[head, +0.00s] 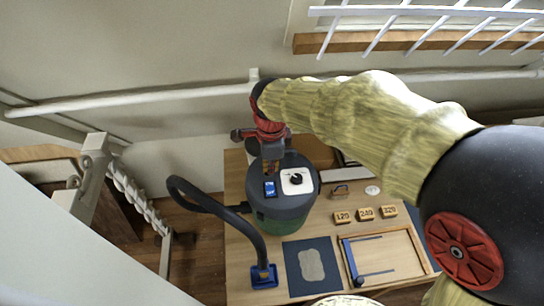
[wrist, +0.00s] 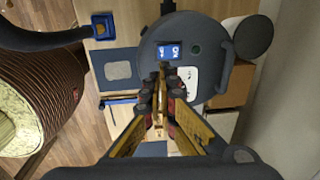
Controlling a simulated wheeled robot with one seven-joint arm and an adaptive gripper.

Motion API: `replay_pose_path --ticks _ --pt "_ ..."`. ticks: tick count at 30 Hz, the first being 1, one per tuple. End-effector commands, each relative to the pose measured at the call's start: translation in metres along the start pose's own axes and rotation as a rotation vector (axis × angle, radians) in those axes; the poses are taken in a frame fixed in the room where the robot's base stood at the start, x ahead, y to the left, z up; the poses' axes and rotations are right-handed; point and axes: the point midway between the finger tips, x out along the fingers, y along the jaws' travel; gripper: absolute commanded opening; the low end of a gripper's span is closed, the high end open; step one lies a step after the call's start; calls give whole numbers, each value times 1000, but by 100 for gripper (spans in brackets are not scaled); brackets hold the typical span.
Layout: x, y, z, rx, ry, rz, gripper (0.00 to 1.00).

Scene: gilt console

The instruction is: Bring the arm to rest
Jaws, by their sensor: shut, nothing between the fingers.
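My gripper (head: 271,168) is shut and empty. It points down over the dark lid of a round canister machine (head: 288,208) with a green lower body. In the wrist view my gripper's fingertips (wrist: 163,72) lie just by the blue switch (wrist: 168,51) on the lid. I cannot tell whether they touch it. The switch also shows in the head view (head: 270,188), beside a white panel with a black dial (head: 296,180). My yellowish arm reaches across from the right.
A black hose (head: 215,207) arches from the machine to a blue nozzle block (head: 264,276) on the wooden table (head: 240,240). A dark mat (head: 292,262), a wooden frame (head: 412,240) and blocks marked 120 (head: 342,217), 240 (head: 366,213) and 320 (head: 389,211) lie nearby. A wall pipe (head: 150,99) runs behind.

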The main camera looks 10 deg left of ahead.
Motion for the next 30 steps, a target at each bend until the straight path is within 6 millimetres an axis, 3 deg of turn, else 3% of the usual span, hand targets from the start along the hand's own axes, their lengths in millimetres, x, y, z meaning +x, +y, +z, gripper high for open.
replay_pose_path --ticks 8,14,18,22,26,30 --pt "0 0 0 -17 0 0 0" --pt "2 2 0 -272 0 3 0" --pt "13 24 -6 -591 -4 42 0" --pt "10 49 -18 -880 -14 42 0" --pt "12 76 -44 -1136 -13 13 0" --pt "20 112 -83 -1377 18 -45 0"
